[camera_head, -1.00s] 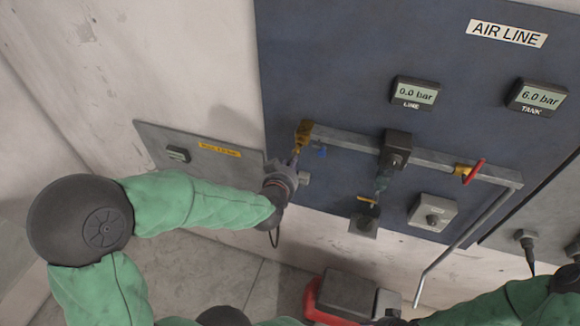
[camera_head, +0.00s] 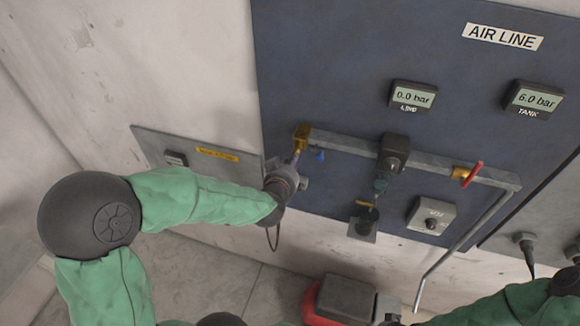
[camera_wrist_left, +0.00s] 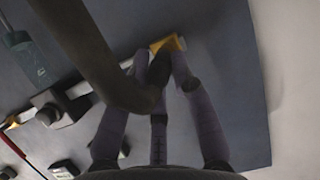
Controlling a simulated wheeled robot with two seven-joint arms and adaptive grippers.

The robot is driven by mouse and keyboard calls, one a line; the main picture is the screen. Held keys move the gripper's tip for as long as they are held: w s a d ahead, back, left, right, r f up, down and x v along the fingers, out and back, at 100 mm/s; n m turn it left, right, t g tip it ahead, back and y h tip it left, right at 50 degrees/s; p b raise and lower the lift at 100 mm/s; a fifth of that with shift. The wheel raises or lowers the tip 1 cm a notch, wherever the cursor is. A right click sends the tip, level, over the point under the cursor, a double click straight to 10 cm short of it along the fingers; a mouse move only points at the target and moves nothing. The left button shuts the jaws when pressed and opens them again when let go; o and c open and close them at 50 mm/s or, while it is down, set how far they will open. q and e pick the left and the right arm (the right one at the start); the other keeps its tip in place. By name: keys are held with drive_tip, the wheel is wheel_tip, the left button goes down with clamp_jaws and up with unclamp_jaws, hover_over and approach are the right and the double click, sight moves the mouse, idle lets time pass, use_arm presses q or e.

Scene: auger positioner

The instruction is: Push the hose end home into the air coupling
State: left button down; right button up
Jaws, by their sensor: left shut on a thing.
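The brass air coupling (camera_head: 302,136) sits at the left end of the grey pipe on the blue panel. It also shows in the left wrist view (camera_wrist_left: 168,43), just past my fingertips. My left gripper (camera_head: 295,160) is just below the coupling, and its fingers (camera_wrist_left: 163,72) are shut on the hose end. The dark hose (camera_wrist_left: 88,50) crosses the wrist view in front of the fingers, and a thin loop of it (camera_head: 274,238) hangs below my wrist in the head view. The fingers hide the hose tip, so I cannot tell whether it is inside the coupling. My right gripper is out of view.
A small blue lever (camera_head: 319,155) is right of the coupling. A red-handled valve (camera_head: 472,174) is farther right on the pipe. The LINE display (camera_head: 413,96) reads 0.0 bar and the TANK display (camera_head: 533,99) 6.0 bar. A red and grey object (camera_head: 342,298) stands below.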

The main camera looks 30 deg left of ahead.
use_arm(q)
drive_tip(key=shift+w+a, duration=0.1)
drive_tip(key=shift+w, duration=0.25)
drive_tip(key=c, duration=1)
unclamp_jaws()
drive_tip(key=shift+w, duration=0.1)
drive_tip(key=shift+v, duration=6.05)
